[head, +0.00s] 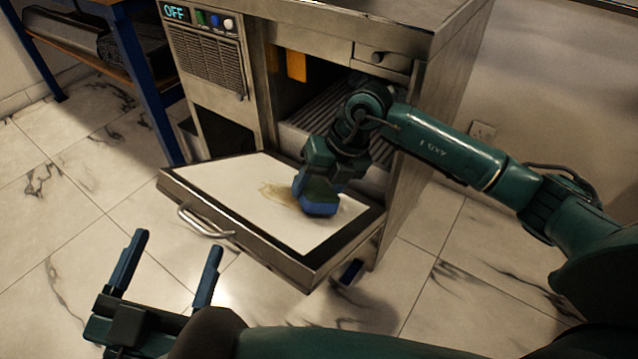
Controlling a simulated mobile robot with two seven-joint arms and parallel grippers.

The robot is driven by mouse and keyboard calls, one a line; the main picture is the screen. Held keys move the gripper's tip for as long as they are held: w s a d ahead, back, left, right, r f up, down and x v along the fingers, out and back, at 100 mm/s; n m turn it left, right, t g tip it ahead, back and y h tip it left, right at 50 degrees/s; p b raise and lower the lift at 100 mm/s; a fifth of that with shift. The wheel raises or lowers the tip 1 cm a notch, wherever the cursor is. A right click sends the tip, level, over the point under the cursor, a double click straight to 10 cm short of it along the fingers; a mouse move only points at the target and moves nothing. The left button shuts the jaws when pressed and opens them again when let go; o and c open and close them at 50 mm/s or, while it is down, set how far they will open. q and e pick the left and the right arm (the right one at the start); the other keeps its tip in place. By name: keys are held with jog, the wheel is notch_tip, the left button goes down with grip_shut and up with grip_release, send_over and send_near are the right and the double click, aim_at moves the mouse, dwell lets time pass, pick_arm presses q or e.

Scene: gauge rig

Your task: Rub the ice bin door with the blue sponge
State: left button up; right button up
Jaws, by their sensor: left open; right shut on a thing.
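The ice bin door (225,185) is folded down and open, its white inner panel facing up, with a bar handle (205,222) on its front edge. A brownish stain (277,192) lies on the panel. My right gripper (318,195) points down over the panel, shut on the blue sponge (319,209). The sponge is at the panel surface beside the stain; part of it is hidden by the gripper. My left gripper (168,268) is open and empty, low at the left, in front of the door.
The steel machine (370,20) stands behind the door, with a display reading OFF (175,12) and several buttons. An orange object (296,66) shows inside its opening. A blue-legged table (148,80) stands at the left. The marble floor (60,215) is clear at the left.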

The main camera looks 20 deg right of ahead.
aim_at(283, 193)
jog(key=shift+s+a+f+b, duration=0.15)
jog(key=shift+a+f+b, duration=0.05)
jog(key=shift+f, duration=0.25)
jog(key=shift+s+a+f+b, duration=0.15)
jog(key=shift+a+f, duration=0.05)
jog(key=shift+f, duration=0.2)
